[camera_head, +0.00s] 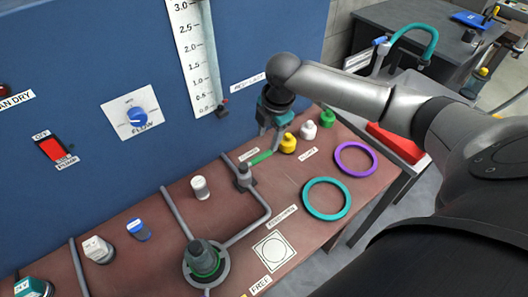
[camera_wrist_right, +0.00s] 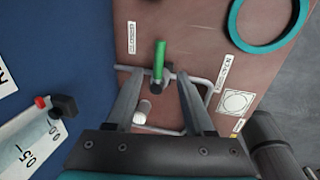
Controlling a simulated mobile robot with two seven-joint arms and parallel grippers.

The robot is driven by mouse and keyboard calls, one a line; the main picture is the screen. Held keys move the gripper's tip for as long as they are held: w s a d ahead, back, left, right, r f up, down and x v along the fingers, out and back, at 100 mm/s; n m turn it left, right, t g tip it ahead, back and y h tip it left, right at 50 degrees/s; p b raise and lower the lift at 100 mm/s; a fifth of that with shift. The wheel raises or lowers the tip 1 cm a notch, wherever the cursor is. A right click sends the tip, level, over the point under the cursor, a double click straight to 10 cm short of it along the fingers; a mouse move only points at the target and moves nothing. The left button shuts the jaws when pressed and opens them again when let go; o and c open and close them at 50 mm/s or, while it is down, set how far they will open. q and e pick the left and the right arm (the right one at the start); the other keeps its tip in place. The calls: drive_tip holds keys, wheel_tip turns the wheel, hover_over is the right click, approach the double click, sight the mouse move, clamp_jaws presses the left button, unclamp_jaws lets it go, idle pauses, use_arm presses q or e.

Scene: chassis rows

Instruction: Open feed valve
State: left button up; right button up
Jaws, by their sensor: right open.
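The feed valve's green lever (camera_head: 262,157) sticks out from a dark valve body (camera_head: 243,176) on the grey pipe, beside a small white label that seems to read CLOSED (camera_head: 249,154). In the right wrist view the green lever (camera_wrist_right: 159,60) shows ahead of the two fingertips, roughly midway between them. My right gripper (camera_head: 270,133) is open and empty, pointing down just above the lever's outer end; it also shows in the wrist view (camera_wrist_right: 160,78). I cannot tell its exact height above the lever. My left gripper is not in view.
Yellow (camera_head: 288,143), white (camera_head: 308,130) and green (camera_head: 327,117) small bottles stand close by the gripper. A teal ring (camera_head: 326,211) and a purple ring (camera_head: 373,158) lie on the brown bench. The blue panel (camera_head: 90,155) with a gauge rises behind. A white bottle (camera_head: 200,187) stands left.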

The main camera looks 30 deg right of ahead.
sight(264, 154)
drive_tip(key=f, duration=0.3)
drive_tip(key=w+f+b, duration=0.1)
drive_tip(key=f, duration=0.2)
drive_tip(key=shift+w+a+f, duration=0.1)
drive_tip(key=shift+w+f, duration=0.05)
drive_tip(key=shift+f, duration=0.1)
drive_tip(key=shift+w+f, duration=0.15)
drive_tip(key=shift+f, duration=0.5)
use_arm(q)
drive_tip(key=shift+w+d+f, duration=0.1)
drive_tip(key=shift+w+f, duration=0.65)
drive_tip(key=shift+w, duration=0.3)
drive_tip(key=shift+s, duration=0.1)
use_arm(e)
drive_tip(key=c, duration=0.3)
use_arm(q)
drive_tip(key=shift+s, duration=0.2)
use_arm(e)
clamp_jaws()
